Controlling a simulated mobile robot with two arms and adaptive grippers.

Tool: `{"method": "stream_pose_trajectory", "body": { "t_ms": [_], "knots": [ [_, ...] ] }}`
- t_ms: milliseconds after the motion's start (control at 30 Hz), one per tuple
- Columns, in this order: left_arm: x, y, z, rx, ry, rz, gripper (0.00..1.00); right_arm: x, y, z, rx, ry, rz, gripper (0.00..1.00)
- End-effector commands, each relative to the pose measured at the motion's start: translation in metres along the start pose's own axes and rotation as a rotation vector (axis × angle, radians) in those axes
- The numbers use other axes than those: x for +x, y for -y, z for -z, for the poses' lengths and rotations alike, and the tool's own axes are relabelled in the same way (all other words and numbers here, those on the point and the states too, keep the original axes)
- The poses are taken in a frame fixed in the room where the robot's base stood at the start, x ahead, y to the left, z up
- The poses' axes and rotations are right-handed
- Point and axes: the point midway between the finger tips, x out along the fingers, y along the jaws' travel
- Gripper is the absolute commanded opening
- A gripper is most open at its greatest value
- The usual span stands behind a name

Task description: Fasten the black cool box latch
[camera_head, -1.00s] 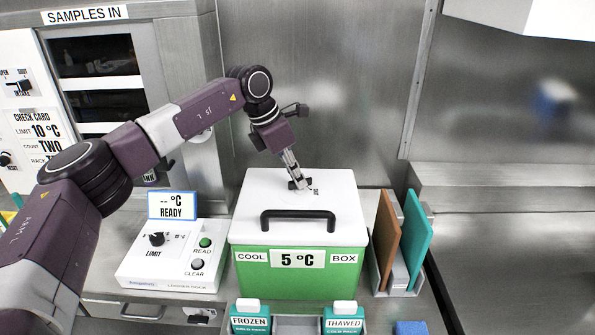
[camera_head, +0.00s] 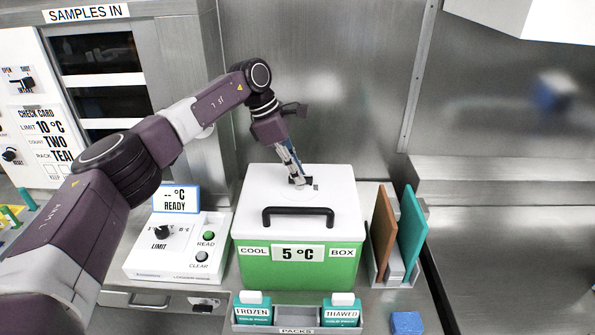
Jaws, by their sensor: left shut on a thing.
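The cool box has a green body (camera_head: 295,272) and a white lid (camera_head: 341,205) with a black handle (camera_head: 298,211) along its front. The lid lies closed on the body. A small black latch (camera_head: 300,181) sits on the top of the lid behind the handle. My left gripper (camera_head: 298,178) points down from above and is shut on the latch, its fingertips partly hiding it. A small dark mark shows just to the right of the latch. My right gripper does not show.
A white reader unit (camera_head: 178,250) with a display reading READY stands left of the box. A rack with a brown panel (camera_head: 383,236) and a teal panel (camera_head: 412,238) stands right. A tray (camera_head: 297,318) with FROZEN and THAWED packs lies in front. A blue block (camera_head: 407,323) lies front right.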

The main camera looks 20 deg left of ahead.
Motion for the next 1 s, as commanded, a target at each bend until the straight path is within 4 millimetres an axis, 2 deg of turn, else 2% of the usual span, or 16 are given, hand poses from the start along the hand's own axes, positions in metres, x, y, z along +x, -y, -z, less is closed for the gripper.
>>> {"method": "stream_pose_trajectory", "body": {
  "t_ms": [233,267,400,767,867,1000],
  "knots": [
    [-0.002,-0.001,0.0,0.002,0.0,-0.004,0.0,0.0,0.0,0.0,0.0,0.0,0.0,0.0],
    [-0.002,-0.001,0.0,0.002,0.0,-0.004,0.12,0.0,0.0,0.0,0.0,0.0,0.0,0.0],
    [-0.001,-0.001,0.0,0.001,0.0,-0.004,0.28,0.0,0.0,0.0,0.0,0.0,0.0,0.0],
    [-0.006,-0.001,0.0,0.0,0.001,-0.003,0.28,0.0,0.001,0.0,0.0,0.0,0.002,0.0],
    [-0.019,-0.001,-0.001,0.0,0.002,-0.005,0.28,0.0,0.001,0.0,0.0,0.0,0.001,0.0],
    [-0.048,-0.001,0.0,-0.002,0.002,-0.006,0.28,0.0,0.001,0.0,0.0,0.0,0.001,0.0]
  ]
}}
